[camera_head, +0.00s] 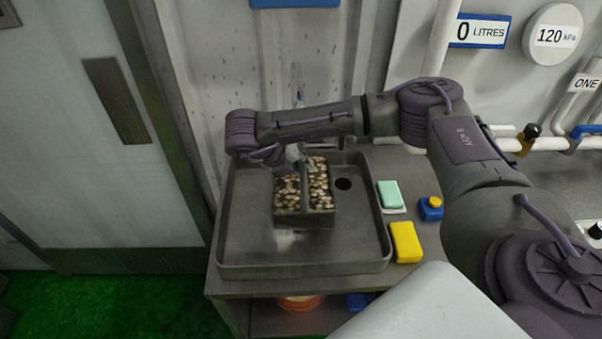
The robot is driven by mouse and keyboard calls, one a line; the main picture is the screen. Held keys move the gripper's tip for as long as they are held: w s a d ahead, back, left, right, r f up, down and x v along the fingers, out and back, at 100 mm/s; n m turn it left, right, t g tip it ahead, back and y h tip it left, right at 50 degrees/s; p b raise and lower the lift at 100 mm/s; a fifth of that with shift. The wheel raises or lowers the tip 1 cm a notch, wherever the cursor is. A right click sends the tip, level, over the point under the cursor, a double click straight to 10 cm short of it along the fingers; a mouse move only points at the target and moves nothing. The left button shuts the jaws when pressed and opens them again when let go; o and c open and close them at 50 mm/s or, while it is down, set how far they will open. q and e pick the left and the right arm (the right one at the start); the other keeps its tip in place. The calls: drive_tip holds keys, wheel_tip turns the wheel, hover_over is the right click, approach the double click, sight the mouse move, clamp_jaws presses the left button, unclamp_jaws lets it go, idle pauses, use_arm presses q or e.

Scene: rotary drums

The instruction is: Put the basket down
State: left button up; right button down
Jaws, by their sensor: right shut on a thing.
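The basket (303,216) is a dark square container filled with small pale and brown lumps. It is over or in the large grey sink (253,238), near its middle; I cannot tell whether it touches the sink floor. My right gripper (299,158) reaches in from the right and is shut on the basket's dark upright handle. The wrist and handle hide part of the contents. My left gripper is not in view.
A round dark drain hole (343,184) is right of the basket. Pipes run along the right wall.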

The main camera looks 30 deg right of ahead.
drive_tip(key=shift+w, duration=0.15)
drive_tip(key=shift+a+f+p, duration=0.15)
drive_tip(key=shift+f+p, duration=0.15)
wheel_tip(320, 180, down, 3)
drive_tip(key=shift+f+p, duration=0.15)
drive_tip(key=shift+p, duration=0.6)
drive_tip(key=shift+f, duration=0.25)
drive_tip(key=c, duration=1.1)
unclamp_jaws()
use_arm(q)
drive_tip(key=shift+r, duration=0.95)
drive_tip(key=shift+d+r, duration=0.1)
